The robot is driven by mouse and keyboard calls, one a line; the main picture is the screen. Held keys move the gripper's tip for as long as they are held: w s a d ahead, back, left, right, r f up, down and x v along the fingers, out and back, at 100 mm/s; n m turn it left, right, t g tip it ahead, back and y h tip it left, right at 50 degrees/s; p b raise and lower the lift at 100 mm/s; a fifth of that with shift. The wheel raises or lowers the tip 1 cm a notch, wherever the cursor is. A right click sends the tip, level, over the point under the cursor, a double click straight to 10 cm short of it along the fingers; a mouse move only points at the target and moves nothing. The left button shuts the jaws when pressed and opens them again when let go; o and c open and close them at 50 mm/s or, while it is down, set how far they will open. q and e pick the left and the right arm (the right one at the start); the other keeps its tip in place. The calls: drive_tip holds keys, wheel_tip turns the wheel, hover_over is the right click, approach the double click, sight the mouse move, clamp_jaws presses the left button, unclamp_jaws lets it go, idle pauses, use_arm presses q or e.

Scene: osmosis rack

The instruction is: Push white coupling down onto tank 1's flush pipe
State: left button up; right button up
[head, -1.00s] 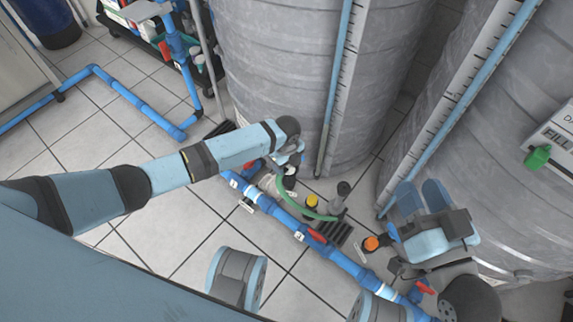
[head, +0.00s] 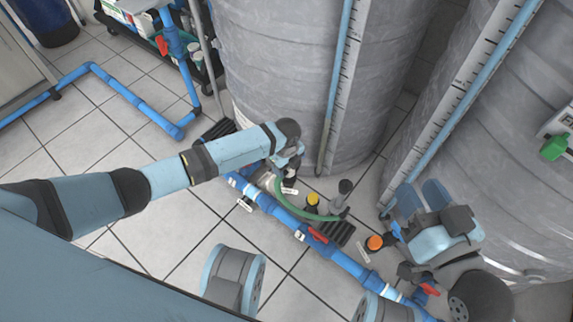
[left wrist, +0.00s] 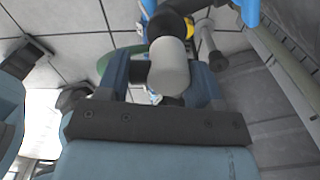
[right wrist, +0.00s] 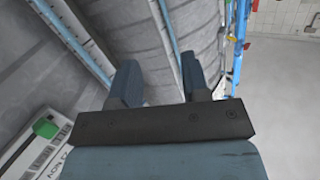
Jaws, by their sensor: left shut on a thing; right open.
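My left gripper (head: 288,178) is low beside the left tank's foot, above the blue floor pipe. In the left wrist view it (left wrist: 172,85) is shut on a pale grey-white cylinder, which looks like the white coupling (left wrist: 170,68). A black part with a yellow band (left wrist: 188,27) shows just beyond the coupling. The flush pipe cannot be made out for certain, and whether the coupling touches it is unclear. My right gripper (head: 420,198) is open and empty in front of the right tank; its two spread fingers also show in the right wrist view (right wrist: 160,75).
Two large grey tanks stand behind, the left one (head: 280,80) and the right one (head: 510,150). A blue floor pipe (head: 270,208) with red-handled valves runs in front. A green hose (head: 300,212), a yellow-capped fitting (head: 312,200) and an orange-capped fitting (head: 374,243) are close by.

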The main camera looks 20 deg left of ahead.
use_arm(q)
drive_tip(key=shift+f+b, duration=0.7)
drive_tip(key=shift+f, duration=0.3)
use_arm(e)
drive_tip(key=shift+w+d+n+t, duration=0.35)
drive_tip(key=shift+w+n, duration=0.2)
drive_tip(key=shift+n, duration=0.15)
drive_tip(key=shift+r, duration=0.15)
use_arm(q)
drive_tip(key=shift+r+p, duration=0.1)
drive_tip(key=shift+p, duration=0.35)
use_arm(e)
drive_tip(key=shift+r, duration=0.35)
drive_tip(key=shift+r, duration=0.1)
use_arm(q)
drive_tip(key=shift+p, duration=0.4)
use_arm(e)
drive_tip(key=shift+r, duration=0.3)
use_arm(q)
drive_tip(key=shift+p, duration=0.4)
use_arm(e)
drive_tip(key=shift+r, duration=0.35)
use_arm(q)
drive_tip(key=shift+f, duration=0.5)
use_arm(e)
drive_tip(key=shift+f, duration=0.2)
use_arm(q)
drive_tip(key=o, duration=1)
drive_tip(key=shift+c, duration=0.2)
